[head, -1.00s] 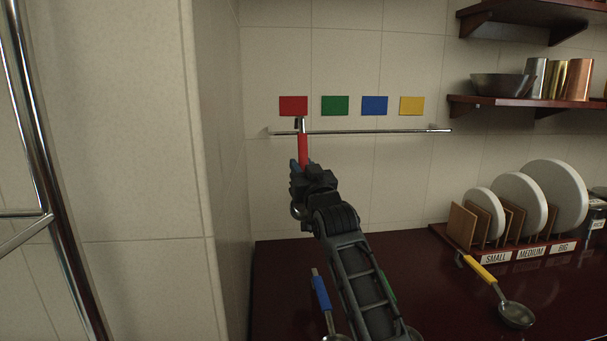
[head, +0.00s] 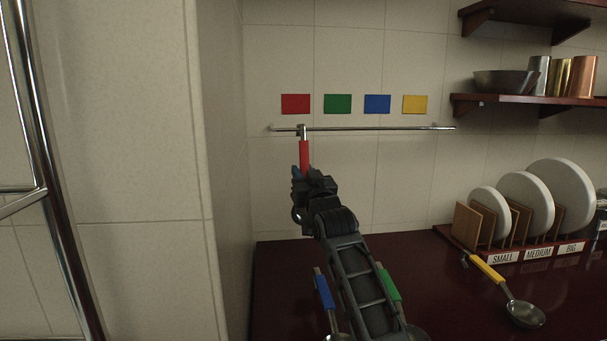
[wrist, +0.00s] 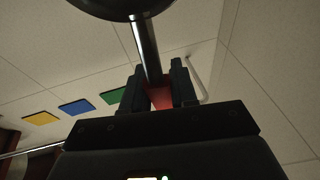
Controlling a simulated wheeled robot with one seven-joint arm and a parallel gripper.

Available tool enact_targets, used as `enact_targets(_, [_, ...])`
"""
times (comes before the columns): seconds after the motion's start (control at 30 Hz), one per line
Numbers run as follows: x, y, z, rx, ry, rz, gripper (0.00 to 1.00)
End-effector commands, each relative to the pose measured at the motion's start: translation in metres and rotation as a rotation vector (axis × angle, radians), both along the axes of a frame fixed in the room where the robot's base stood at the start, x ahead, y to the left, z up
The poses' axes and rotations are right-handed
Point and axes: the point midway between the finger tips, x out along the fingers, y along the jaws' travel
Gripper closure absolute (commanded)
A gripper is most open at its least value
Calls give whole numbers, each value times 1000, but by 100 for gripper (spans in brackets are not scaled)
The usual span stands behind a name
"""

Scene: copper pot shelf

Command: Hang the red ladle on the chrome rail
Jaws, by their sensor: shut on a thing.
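The red ladle (head: 305,154) is upright, with its hook end at the left part of the chrome rail (head: 370,128), below the red card (head: 295,104). I cannot tell whether the hook is over the rail or just in front of it. My gripper (head: 307,172) is shut on the red handle, below the rail. In the wrist view, the fingers (wrist: 161,92) pinch the red handle, and the metal shaft and dark bowl (wrist: 115,6) extend away from them. The bowl is hidden behind my arm in the head view.
Green (head: 338,104), blue (head: 377,104) and yellow (head: 415,105) cards are on the wall above the free rail. Blue (head: 325,292), green (head: 390,284) and yellow (head: 488,269) ladles lie on the dark counter (head: 440,300). A plate rack (head: 470,245) stands right; a side wall is close left.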

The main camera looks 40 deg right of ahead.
Motion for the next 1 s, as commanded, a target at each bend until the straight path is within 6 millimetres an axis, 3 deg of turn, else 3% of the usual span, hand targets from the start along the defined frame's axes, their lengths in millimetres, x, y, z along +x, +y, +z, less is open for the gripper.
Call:
enact_targets(0.4, [0, 0, 0, 0, -1, 0, 100])
enact_targets(0.43, [0, 0, 0, 0, -1, 0, 72])
enact_targets(0.7, [0, 0, 0, 0, 0, 0, 46])
enact_targets(1.0, [-1, 1, -1, 0, 1, 0, 43])
